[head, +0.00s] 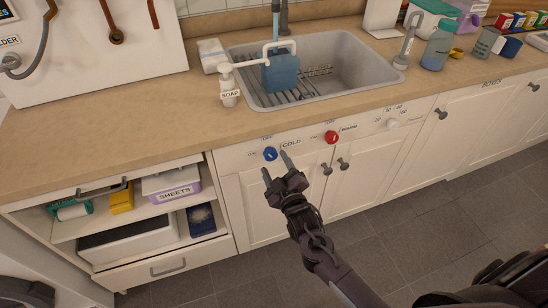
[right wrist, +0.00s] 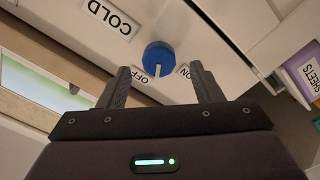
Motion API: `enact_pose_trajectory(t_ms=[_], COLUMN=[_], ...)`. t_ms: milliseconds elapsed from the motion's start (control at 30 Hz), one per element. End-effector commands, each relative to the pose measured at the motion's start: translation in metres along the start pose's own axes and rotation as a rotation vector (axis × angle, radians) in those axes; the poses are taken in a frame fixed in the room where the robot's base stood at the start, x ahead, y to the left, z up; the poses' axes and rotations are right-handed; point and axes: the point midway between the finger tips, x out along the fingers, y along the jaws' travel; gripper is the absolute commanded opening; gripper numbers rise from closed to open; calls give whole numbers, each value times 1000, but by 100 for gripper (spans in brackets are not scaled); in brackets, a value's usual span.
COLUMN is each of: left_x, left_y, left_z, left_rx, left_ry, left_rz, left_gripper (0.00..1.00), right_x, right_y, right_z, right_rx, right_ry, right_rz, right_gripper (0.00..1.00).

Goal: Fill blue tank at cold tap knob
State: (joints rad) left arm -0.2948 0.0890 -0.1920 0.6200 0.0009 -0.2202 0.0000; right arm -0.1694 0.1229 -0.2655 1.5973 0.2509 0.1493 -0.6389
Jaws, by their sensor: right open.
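The blue tank (head: 281,74), with a white handle, stands in the grey sink under the tap (head: 284,14). A narrow blue vertical streak, looking like water, runs down to its top. The blue cold knob (head: 270,154) is on the cabinet front below the sink, beside the COLD label. In the right wrist view the knob (right wrist: 158,56) has a white pointer directed between OFF and ON. My right gripper (head: 275,164) is open and empty, its fingers spread to either side of the knob, just short of it. My left gripper is not in view.
A red warm knob (head: 331,137) and a white knob (head: 393,123) are farther right on the panel. A soap dispenser (head: 229,88) stands left of the sink. Cabinet handles (head: 327,168) stick out below. Open shelves with a SHEETS box (head: 174,193) are at left.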

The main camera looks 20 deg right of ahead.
Motion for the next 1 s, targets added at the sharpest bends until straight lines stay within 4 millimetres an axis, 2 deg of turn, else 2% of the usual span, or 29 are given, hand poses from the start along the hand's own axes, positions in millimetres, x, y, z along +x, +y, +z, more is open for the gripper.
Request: enact_pose_trajectory(t_ms=[33, 200, 400, 567, 667, 900, 1000], left_x=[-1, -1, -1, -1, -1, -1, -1], left_y=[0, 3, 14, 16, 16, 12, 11], left_z=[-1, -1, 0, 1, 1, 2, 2], left_rx=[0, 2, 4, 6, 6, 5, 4], left_ry=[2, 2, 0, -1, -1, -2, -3], left_rz=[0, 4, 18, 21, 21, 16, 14], left_gripper=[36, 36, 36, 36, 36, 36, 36], right_x=[10, 30, 37, 37, 36, 36, 36], right_y=[1, 0, 0, 0, 0, 0, 0], right_z=[-1, 0, 1, 1, 1, 1, 1], right_rx=[1, 1, 1, 2, 2, 2, 3], right_ry=[0, -2, -2, -2, -2, -2, -2], right_rz=[2, 1, -1, -1, -1, -1, -1], right_gripper=[59, 59, 59, 59, 49, 17, 14])
